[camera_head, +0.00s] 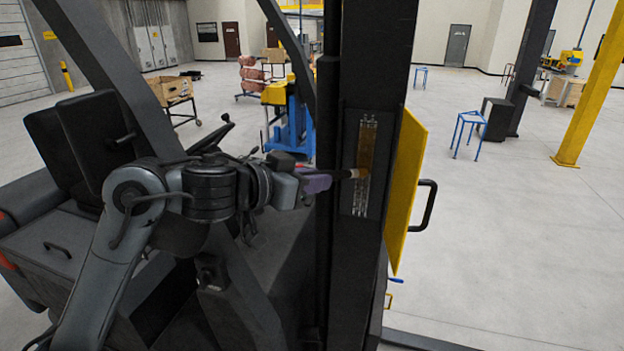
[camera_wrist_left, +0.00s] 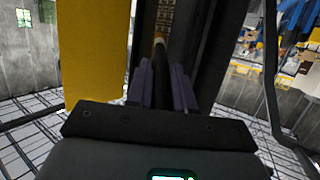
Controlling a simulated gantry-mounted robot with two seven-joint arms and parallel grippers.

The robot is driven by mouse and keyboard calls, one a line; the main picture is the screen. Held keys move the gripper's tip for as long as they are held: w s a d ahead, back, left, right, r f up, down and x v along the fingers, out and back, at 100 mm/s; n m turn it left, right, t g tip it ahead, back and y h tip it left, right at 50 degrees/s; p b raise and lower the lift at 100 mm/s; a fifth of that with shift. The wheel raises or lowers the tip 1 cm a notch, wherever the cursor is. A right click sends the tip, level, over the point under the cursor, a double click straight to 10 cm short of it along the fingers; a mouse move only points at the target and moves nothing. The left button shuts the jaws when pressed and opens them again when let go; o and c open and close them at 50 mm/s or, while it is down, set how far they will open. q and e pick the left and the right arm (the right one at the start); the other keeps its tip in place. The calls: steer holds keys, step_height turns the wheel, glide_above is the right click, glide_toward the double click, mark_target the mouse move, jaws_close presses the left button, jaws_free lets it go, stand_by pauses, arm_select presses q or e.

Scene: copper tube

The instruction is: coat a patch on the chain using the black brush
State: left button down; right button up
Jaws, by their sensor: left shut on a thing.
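The chain (camera_head: 367,130) hangs vertically inside a narrow opening in the dark mast of a forklift. A strip of it looks amber-brown. It also shows at the top of the left wrist view (camera_wrist_left: 165,15). My left gripper (camera_head: 322,182), with purple fingers, is shut on the brush and reaches in from the left. The brush (camera_head: 348,174) points right, its tip at the lower part of the amber strip; contact looks likely but is hard to confirm. In the left wrist view the brush (camera_wrist_left: 159,45) shows between the fingers, its handle mostly hidden. My right gripper is out of view.
A yellow panel (camera_head: 404,180) with a black handle (camera_head: 428,205) stands open just right of the chain opening. The forklift's seat (camera_head: 95,135) and steering wheel (camera_head: 212,137) lie to the left. Open floor (camera_head: 510,250) lies to the right, with a blue stool (camera_head: 470,120) farther back.

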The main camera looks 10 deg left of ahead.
arm_select(q)
steer(key=shift+a+f+b, duration=0.1)
steer(key=shift+f+b, duration=0.4)
steer(key=shift+f, duration=1.15)
step_height(320, 180, down, 7)
steer(key=b, duration=0.2)
steer(key=shift+r+b, duration=0.15)
steer(key=shift+b, duration=0.15)
steer(key=shift+s+a+p, duration=0.2)
steer(key=shift+s+p, duration=0.6)
steer(key=shift+s, duration=0.7)
steer(key=shift+s+a+p, duration=0.2)
steer(key=shift+s+p, duration=0.55)
steer(key=shift+s, duration=0.7)
